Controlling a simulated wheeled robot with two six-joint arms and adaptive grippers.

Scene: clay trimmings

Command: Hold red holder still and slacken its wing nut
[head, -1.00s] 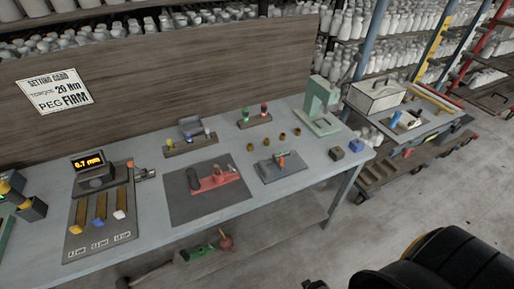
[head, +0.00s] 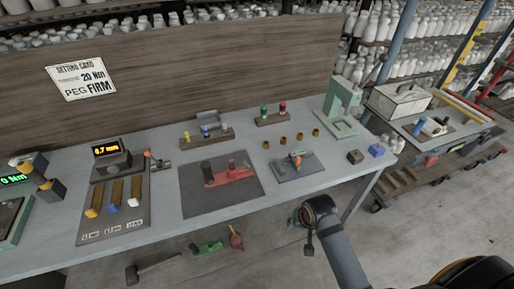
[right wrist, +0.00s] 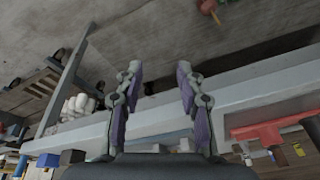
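The red holder (head: 236,175) lies on a dark grey mat (head: 195,205) at the middle of the bench. A dark upright cylinder (head: 207,172) stands at its left end, and small parts rise from its top. The wing nut is too small to make out for certain. The red holder also shows at the right of the right wrist view (right wrist: 265,132). My right gripper (head: 307,214) is in front of the bench edge, right of and apart from the holder. In the right wrist view its fingers (right wrist: 158,85) are spread with nothing between them. My left gripper is out of view.
A small grey plate (head: 298,168) with an orange-topped part lies right of the mat. Several brass-coloured pieces (head: 283,141) and a green press-like stand (head: 341,115) are behind it. A gauge block reading 0.7 mm (head: 109,160) stands left. A hammer (head: 150,270) lies below the bench.

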